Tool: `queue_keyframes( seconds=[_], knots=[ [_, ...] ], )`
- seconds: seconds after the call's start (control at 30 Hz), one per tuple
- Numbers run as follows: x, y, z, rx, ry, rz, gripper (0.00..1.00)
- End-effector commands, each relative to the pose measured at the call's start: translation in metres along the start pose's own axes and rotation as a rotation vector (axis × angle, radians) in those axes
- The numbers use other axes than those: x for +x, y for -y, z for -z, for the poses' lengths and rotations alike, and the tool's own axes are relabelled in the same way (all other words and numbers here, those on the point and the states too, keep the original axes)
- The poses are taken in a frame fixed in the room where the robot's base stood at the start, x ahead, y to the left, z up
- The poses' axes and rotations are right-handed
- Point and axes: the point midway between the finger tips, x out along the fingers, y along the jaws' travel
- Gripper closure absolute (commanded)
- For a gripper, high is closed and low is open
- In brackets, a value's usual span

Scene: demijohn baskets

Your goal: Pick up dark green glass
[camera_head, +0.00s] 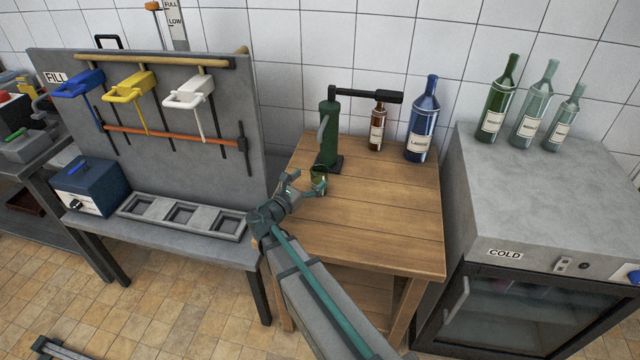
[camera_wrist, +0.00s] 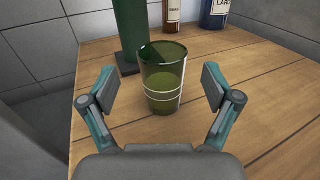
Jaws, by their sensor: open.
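The dark green glass (camera_wrist: 163,82) stands upright on the wooden table, with pale rings around its lower half. In the wrist view it is between and just ahead of the two fingers of my gripper (camera_wrist: 161,92). My gripper is open, with a gap on each side of the glass. In the head view the glass (camera_head: 319,179) shows small at the table's left part, and my gripper (camera_head: 306,184) reaches it from the left front, partly covering it.
A green corking device (camera_head: 328,135) stands just behind the glass. A small brown bottle (camera_head: 377,128) and a blue bottle (camera_head: 421,120) stand at the back of the wooden table (camera_head: 385,225). The table's right and front are clear. A grey filling panel (camera_head: 235,130) rises at the left.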

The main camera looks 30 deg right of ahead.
Motion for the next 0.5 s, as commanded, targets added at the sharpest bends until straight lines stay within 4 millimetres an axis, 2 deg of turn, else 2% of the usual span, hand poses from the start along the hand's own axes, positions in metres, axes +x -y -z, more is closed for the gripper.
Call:
queue_keyframes(
  seconds=[0.17, 0.4, 0.5],
  knots=[
    [0.011, 0.000, -0.001, 0.000, 0.000, 0.000, 0.12],
    [0.044, 0.001, 0.000, -0.001, -0.001, 0.002, 0.12],
    [0.052, 0.001, 0.000, -0.001, 0.000, 0.000, 0.12]
  ],
)
